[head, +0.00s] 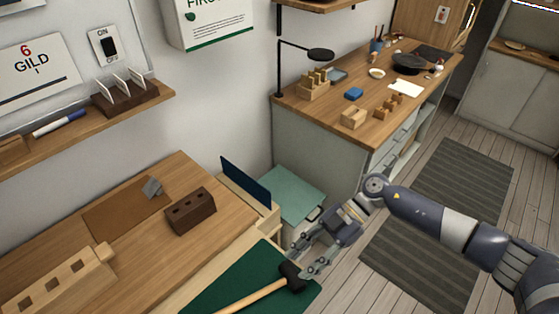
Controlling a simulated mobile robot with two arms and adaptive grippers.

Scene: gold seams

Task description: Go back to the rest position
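My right gripper (304,257) reaches in from the right on its dark blue-grey arm. Its two fingers are spread apart and nothing shows between them. It is over the right end of a green mat (222,284), close to the black head of a mallet (292,275). The mallet has a pale wooden handle and lies on the mat. I cannot tell whether a fingertip touches its head. My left gripper is out of view.
On the wooden bench (150,235) are a dark block with holes (190,211), a brown mat (125,209) and a light wooden rack (60,282). A teal-topped cabinet (287,191) stands beyond my gripper. A cluttered counter (330,118) is behind; striped floor mats (415,265) lie at right.

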